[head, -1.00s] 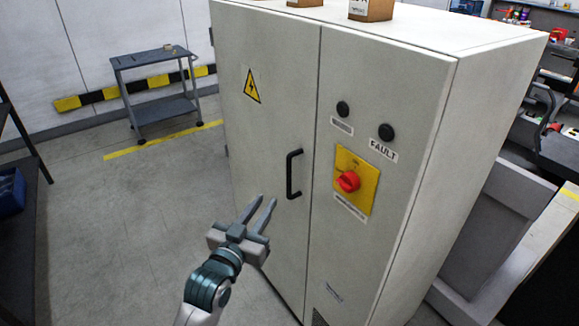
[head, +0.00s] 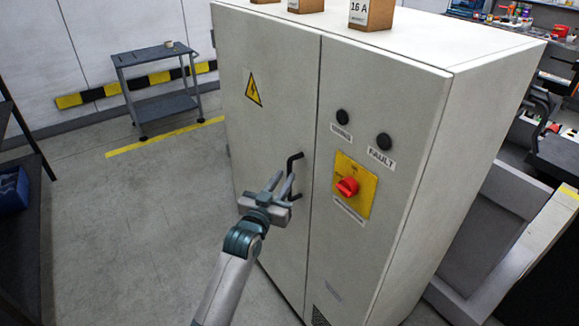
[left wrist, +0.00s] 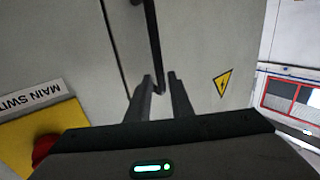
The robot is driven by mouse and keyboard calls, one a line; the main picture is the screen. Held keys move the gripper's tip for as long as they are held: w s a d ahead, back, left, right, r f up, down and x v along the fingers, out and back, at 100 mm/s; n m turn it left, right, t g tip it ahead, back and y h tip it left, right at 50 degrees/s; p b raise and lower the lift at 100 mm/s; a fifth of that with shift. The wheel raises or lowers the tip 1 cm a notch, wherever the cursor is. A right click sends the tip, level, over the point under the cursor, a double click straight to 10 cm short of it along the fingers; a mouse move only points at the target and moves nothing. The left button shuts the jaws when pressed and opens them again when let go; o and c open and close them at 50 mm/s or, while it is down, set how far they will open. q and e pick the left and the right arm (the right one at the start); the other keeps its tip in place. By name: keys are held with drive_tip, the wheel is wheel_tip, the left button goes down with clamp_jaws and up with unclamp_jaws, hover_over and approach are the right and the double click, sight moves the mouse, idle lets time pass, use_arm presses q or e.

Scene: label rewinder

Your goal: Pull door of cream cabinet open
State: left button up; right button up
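The cream cabinet (head: 400,90) stands upright in the middle of the head view. Its left door (head: 268,125) looks closed, flush with the front. A black bar handle (head: 296,157) is fixed near that door's right edge; my gripper hides its lower part in the head view. My left gripper (head: 286,178) is at the handle, its fingers apart. In the left wrist view, the handle (left wrist: 151,40) runs down to between the open fingertips (left wrist: 160,80); I cannot tell whether they touch it. My right gripper is not in view.
A red rotary switch (head: 347,187) on a yellow plate and two black knobs are right of the door seam. Small boxes (head: 370,13) stand on the cabinet top. A grey cart (head: 160,60) stands at the back left. The floor left of the cabinet is clear.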

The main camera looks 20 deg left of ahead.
sight(289, 171)
use_arm(q)
drive_tip(key=shift+w+d+p, duration=0.2)
drive_tip(key=shift+w+p, duration=0.35)
drive_tip(key=shift+w, duration=1.9)
clamp_jaws()
